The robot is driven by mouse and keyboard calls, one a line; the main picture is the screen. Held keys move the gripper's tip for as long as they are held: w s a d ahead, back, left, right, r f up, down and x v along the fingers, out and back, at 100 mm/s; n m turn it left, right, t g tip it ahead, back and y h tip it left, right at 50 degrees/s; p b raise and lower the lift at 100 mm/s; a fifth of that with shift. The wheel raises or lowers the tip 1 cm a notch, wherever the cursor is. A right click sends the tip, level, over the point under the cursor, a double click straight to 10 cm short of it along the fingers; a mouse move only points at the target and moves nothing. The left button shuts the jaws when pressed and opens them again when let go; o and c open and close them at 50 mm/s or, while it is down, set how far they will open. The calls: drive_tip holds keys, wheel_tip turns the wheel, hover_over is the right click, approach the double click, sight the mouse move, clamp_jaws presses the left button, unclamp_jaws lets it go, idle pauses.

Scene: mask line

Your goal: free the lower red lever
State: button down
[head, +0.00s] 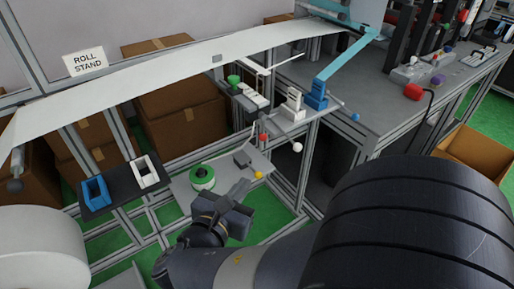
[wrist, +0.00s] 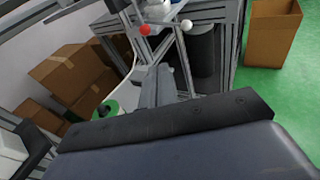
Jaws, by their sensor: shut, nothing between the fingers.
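The red lever knob (head: 263,137) is a small red ball at the frame, above a small grey shelf plate (head: 228,166). The red knob also shows in the wrist view (wrist: 145,29), at the top, beyond my fingers. A white ball knob (head: 297,147) is right of it. What blocks the lever, if anything, is too small to tell. My gripper (head: 243,186) is shut and empty, nearer the camera than the shelf plate and below the red knob in the picture. Its fingers point forward in the wrist view (wrist: 158,82) and appear apart from the knob.
A white web (head: 130,69) spans overhead. Blue (head: 95,193) and white (head: 145,171) holders sit at left. Metal posts and cardboard boxes (head: 185,115) stand behind.

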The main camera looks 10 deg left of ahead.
drive_tip(key=shift+s+a+f+n+y, duration=0.1)
drive_tip(key=shift+a+n+y, duration=0.3)
drive_tip(key=shift+a, duration=0.55)
drive_tip(key=r+x, duration=0.2)
drive_tip(key=x, duration=1.1)
drive_tip(key=shift+w+f, duration=0.2)
drive_tip(key=shift+w, duration=0.35)
drive_tip(key=shift+d+f+t+b, duration=0.15)
drive_tip(key=shift+t+b, duration=0.15)
drive_tip(key=shift+b, duration=0.15)
drive_tip(key=shift+w+d+b, duration=0.1)
drive_tip(key=shift+w+b, duration=0.05)
drive_tip(key=shift+b, duration=0.2)
